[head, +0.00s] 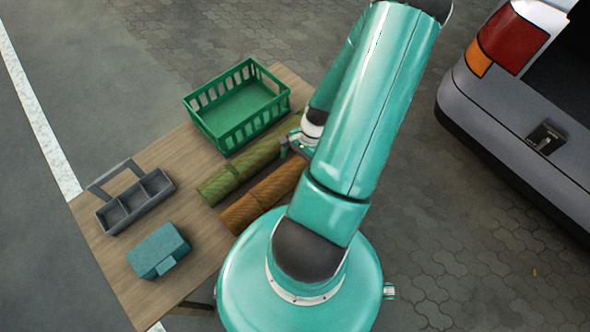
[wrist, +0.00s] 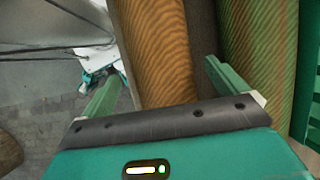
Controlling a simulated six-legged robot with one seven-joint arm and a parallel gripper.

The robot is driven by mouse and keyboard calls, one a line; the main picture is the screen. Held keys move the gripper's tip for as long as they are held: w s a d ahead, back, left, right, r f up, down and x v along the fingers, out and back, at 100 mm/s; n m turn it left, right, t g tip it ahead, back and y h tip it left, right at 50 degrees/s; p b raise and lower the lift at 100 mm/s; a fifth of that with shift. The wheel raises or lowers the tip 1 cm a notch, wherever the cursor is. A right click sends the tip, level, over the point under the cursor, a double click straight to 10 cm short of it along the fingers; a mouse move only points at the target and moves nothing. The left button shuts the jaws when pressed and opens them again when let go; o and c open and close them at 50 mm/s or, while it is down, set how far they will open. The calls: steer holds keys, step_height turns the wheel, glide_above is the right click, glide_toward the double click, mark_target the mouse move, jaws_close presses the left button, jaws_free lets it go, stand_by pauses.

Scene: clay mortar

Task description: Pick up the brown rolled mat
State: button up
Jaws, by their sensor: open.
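The brown rolled mat (head: 262,198) lies on the wooden table, beside and roughly parallel to the green rolled mat (head: 238,172). My arm hides its far end in the head view. My gripper (wrist: 162,70) is open. In the wrist view the brown mat (wrist: 158,45) runs lengthwise between the two fingers, with the left finger at its outer side and the right finger over the gap towards the green mat (wrist: 258,50). I cannot tell how deep the fingers reach. In the head view my gripper (head: 294,146) is partly hidden behind my arm, near the mats' far part.
A green crate (head: 225,140) stands at the table's back. A grey divided caddy (head: 136,200) and a teal box (head: 158,250) stand on the left of the wooden table (head: 108,262). A grey vehicle (head: 510,130) is at the right. Paving lies between.

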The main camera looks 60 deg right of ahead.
steer(key=shift+x, duration=1.6)
steer(key=shift+d, duration=0.1)
steer(key=shift+c, duration=0.2)
steer(key=c, duration=1.4)
steer(key=shift+c, duration=0.2)
steer(key=shift+w+r, duration=0.1)
steer(key=shift+r, duration=0.2)
